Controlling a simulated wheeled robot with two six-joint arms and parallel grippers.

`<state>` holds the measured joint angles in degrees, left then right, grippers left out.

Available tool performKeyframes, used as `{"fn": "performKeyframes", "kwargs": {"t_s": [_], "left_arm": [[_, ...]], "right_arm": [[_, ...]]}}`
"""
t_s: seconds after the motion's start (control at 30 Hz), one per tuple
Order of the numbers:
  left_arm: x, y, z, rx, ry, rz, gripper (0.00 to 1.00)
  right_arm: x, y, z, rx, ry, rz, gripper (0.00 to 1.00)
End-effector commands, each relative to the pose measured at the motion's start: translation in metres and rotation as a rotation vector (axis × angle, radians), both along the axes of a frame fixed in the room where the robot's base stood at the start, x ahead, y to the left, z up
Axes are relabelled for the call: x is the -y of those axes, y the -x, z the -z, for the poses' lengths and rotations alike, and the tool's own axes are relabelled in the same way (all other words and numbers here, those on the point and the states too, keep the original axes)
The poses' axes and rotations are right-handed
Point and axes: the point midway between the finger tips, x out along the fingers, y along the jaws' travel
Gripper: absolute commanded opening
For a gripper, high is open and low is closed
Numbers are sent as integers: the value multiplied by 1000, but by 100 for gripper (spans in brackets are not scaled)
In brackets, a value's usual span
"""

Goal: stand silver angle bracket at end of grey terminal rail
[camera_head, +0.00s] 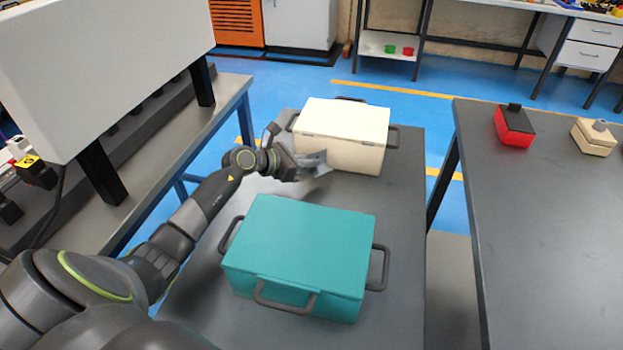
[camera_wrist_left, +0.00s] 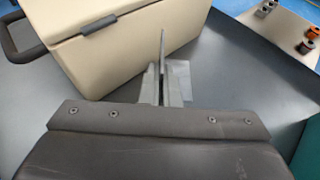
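My left gripper (camera_head: 296,166) is beside the front left of the cream box, above the middle table. It appears shut on the silver angle bracket (camera_head: 316,161), whose plates stick out past the fingers. In the left wrist view the bracket (camera_wrist_left: 180,82) shows one thin plate standing up and one plate reaching right. The fingers (camera_wrist_left: 163,90) are close around its lower part and partly hide it. I cannot clearly pick out the grey terminal rail in either view. My right gripper is not in view.
The cream box (camera_head: 345,122) and teal box (camera_head: 300,250) stand on the middle table (camera_head: 400,215), with dark handles sticking out. The right table (camera_head: 550,235) holds a red block (camera_head: 513,127) and a beige block (camera_head: 593,137). A white machine housing (camera_head: 100,65) stands over the left bench.

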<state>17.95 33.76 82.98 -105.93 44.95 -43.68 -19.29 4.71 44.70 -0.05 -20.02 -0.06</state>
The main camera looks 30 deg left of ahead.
Motion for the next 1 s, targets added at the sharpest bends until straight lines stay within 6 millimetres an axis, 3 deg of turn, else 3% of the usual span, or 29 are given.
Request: {"fn": "performKeyframes", "kwargs": {"t_s": [0.3, 0.73, 0.9, 1.0], "left_arm": [[1, 0, 39, -1, 3, 0, 0], [0, 0, 47, 1, 1, 1, 0], [0, 0, 46, 1, 1, 1, 22], [0, 0, 46, 1, 1, 1, 24]], "right_arm": [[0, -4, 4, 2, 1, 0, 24], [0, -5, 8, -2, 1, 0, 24], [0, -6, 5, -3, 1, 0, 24], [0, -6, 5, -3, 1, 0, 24]]}}
